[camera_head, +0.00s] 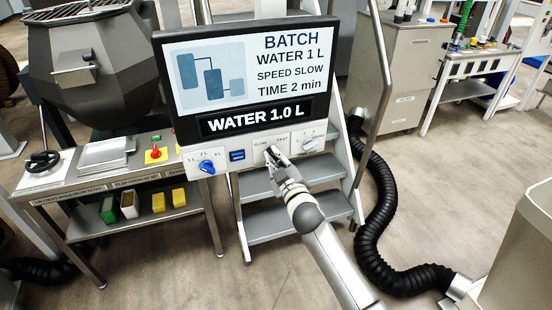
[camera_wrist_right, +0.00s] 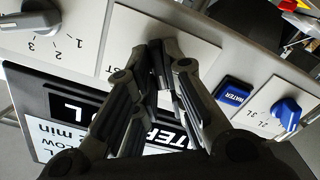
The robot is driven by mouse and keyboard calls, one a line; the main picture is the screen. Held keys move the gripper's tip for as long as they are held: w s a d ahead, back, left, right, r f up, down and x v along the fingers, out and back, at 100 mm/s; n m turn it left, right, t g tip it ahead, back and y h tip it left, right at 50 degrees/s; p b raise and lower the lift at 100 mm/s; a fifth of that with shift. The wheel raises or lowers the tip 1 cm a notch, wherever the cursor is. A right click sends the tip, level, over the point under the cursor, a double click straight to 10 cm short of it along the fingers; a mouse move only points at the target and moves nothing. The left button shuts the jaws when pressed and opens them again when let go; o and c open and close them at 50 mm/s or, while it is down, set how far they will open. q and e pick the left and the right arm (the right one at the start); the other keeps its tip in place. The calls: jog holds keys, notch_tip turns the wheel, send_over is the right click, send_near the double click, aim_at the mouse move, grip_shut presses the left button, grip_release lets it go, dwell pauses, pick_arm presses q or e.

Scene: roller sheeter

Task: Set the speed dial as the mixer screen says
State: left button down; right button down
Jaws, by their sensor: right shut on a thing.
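The mixer screen (camera_head: 250,68) reads BATCH, WATER 1 L, SPEED SLOW, TIME 2 min, with WATER 1.0 L in a dark strip below. Under it, the speed dial's white plate (camera_head: 258,151) carries the labels SLOW at left and FAST at right. The plate also shows in the right wrist view (camera_wrist_right: 132,30). My right gripper (camera_head: 271,152) is at this plate, its fingers close together in the right wrist view (camera_wrist_right: 160,58), shut on the speed dial. The fingers hide the dial, so I cannot tell its setting. My left gripper is not in view.
Left of the speed plate are a blue water dial (camera_head: 207,166) and a blue button (camera_head: 237,155). The time dial (camera_head: 312,145) is close on the right. Metal steps (camera_head: 270,222) stand below the panel.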

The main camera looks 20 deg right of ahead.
dwell(0.5)
jog(key=c, duration=1.5)
grip_release()
jog(key=s, duration=1.2)
jog(key=shift+d, duration=0.15)
